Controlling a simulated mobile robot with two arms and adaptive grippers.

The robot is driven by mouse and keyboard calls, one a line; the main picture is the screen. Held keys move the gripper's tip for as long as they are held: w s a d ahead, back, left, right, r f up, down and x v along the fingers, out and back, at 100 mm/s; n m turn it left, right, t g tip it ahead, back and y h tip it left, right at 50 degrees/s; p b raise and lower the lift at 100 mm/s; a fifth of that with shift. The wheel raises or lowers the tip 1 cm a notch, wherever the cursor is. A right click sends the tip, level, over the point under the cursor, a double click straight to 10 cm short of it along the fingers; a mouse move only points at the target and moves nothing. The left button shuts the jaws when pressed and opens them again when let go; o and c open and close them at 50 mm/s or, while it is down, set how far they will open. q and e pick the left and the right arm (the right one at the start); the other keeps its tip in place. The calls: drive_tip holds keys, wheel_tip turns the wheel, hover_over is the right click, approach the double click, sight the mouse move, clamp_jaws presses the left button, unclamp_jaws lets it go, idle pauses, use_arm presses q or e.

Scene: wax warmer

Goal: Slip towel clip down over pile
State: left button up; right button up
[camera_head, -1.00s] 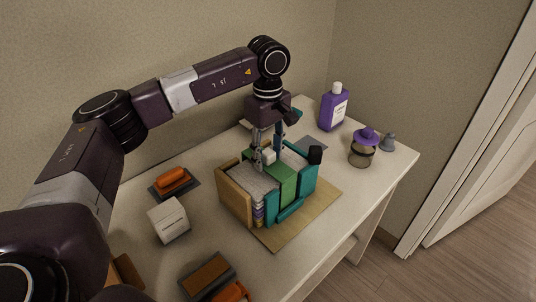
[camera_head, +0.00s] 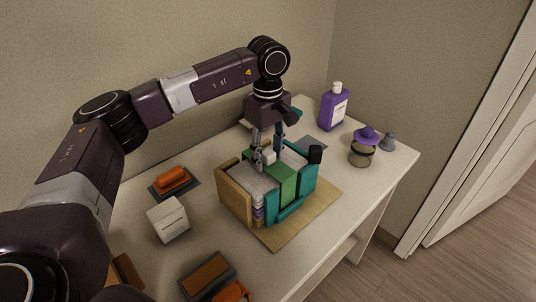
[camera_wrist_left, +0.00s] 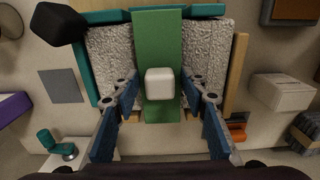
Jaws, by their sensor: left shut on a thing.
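The towel clip is a green band (camera_head: 286,186) with a white block-shaped knob (camera_wrist_left: 160,84) on top. It lies across the top of the towel pile (camera_head: 253,182), a white, textured stack, and its front hangs down. The pile stands in a holder with a wooden side panel (camera_head: 233,196) and teal parts (camera_head: 300,192). My left gripper (camera_head: 265,158) is over the pile, pointing down, shut on the clip at its knob. In the left wrist view its fingers (camera_wrist_left: 160,88) flank the knob. How far down the clip's lower ends reach is hidden. My right gripper is not in view.
The holder stands on a tan mat (camera_head: 325,198). A white box (camera_head: 168,220) and an orange item on a dark tray (camera_head: 173,180) are left of it. A purple bottle (camera_head: 333,108) and a jar with a purple top (camera_head: 364,148) stand behind right.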

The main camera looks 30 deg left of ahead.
use_arm(q)
drive_tip(key=shift+f+b, duration=0.3)
drive_tip(key=shift+f, duration=0.1)
idle(0.5)
drive_tip(key=o, duration=1.6)
drive_tip(key=shift+o, duration=0.2)
drive_tip(key=shift+r, duration=0.15)
drive_tip(key=shift+r+p, duration=2.65)
drive_tip(key=shift+r, duration=1.2)
drive_tip(key=shift+r, duration=0.1)
wheel_tip(320, 180, up, 12)
